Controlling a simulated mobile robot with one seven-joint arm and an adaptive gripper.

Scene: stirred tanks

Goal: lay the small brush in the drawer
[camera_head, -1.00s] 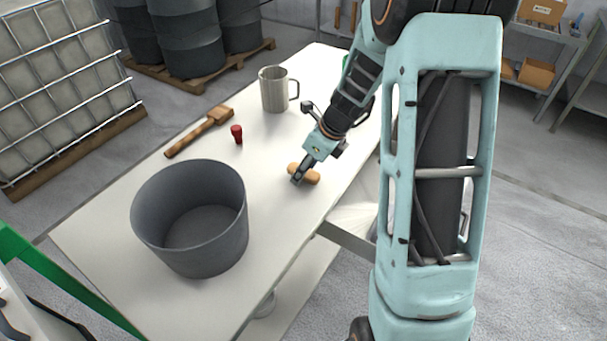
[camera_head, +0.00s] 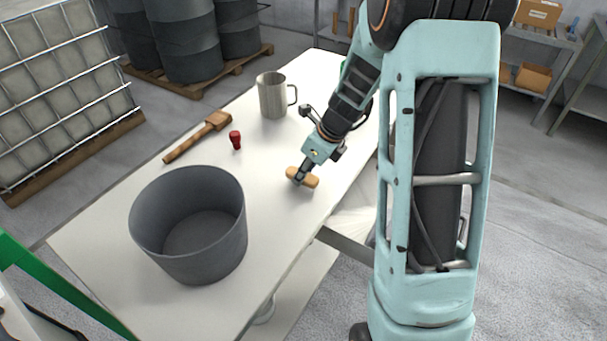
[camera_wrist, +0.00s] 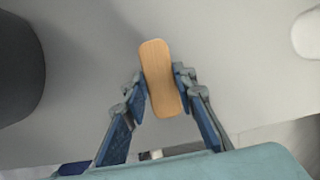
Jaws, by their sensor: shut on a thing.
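The small brush (camera_head: 310,180) shows as a rounded light-wood block at the table's right edge side, in front of the mug. My gripper (camera_head: 300,178) reaches down over it and is shut on it. In the wrist view the brush (camera_wrist: 161,78) stands lengthwise between the two fingers of my gripper (camera_wrist: 160,84), one on each long side. Its bristles are hidden underneath, and I cannot tell if it touches the tabletop. The drawer (camera_head: 345,246) appears pulled out below the table's right edge, partly hidden by my arm; its pale inside shows.
A large grey tub (camera_head: 188,235) stands on the white table (camera_head: 115,255). A long-handled wooden brush (camera_head: 195,138), a red stopper-like piece (camera_head: 235,140) and a steel mug (camera_head: 272,96) lie or stand farther back. The tabletop around the small brush is clear.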

